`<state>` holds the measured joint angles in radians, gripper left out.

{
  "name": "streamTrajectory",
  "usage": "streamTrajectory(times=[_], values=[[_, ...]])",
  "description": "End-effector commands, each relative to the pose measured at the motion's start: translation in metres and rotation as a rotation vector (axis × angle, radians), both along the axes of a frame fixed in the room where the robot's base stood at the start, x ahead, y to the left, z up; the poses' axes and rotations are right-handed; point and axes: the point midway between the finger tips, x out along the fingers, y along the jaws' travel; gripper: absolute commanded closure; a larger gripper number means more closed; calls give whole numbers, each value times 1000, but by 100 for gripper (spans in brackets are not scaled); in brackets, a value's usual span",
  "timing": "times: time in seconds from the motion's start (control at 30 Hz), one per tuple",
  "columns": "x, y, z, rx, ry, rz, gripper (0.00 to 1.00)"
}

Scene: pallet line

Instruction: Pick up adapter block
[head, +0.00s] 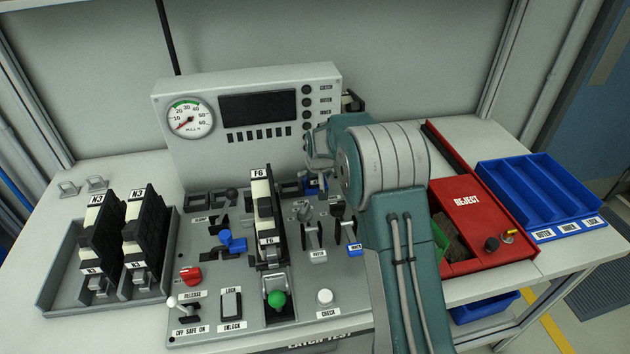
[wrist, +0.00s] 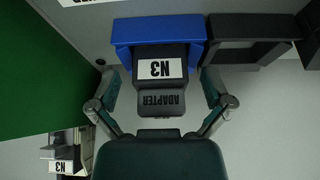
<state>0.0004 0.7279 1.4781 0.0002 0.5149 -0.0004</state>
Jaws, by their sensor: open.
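The adapter block shows in the wrist view as a dark block (wrist: 160,53) with a white N3 label and a grey ADAPTER face. It sits at a blue U-shaped holder (wrist: 158,28). My gripper (wrist: 161,88) is open, with one finger on each side of the block's near part. Gaps show between the fingers and the block, and the jaws hold nothing. In the head view my gripper (head: 319,160) is partly hidden by my arm, above the back of the panel. A bit of blue (head: 314,184) shows below it; the block itself cannot be made out there.
A dark empty holder (wrist: 243,50) stands beside the blue one. The gauge console (head: 200,150) rises behind. A tall F6 unit (head: 262,200) and levers stand left of my arm. Two N3 units stand in a grey tray (head: 62,265). The red reject bin (head: 475,205) and blue tray (head: 540,190) are right.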

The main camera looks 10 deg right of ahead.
Motion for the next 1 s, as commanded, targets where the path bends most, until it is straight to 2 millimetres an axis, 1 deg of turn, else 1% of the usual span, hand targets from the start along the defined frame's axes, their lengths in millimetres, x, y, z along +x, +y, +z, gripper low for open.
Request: streamTrajectory(times=[0.2, 0.23, 0.27, 0.3, 0.37, 0.4, 0.43, 0.83, 0.93, 1.0], values=[[1, 0, -1, 0, -1, 0, 0], [1, 0, -1, 0, -1, 0, 9], [1, 0, -1, 0, -1, 0, 22], [1, 0, -1, 0, -1, 0, 40], [0, 0, -1, 0, -1, 0, 67], [0, 0, -1, 0, -1, 0, 85], [0, 0, -1, 0, 0, 0, 91], [0, 0, 0, 0, 2, 0, 91], [1, 0, 7, 0, 0, 0, 91], [1, 0, 16, 0, -1, 0, 91]])
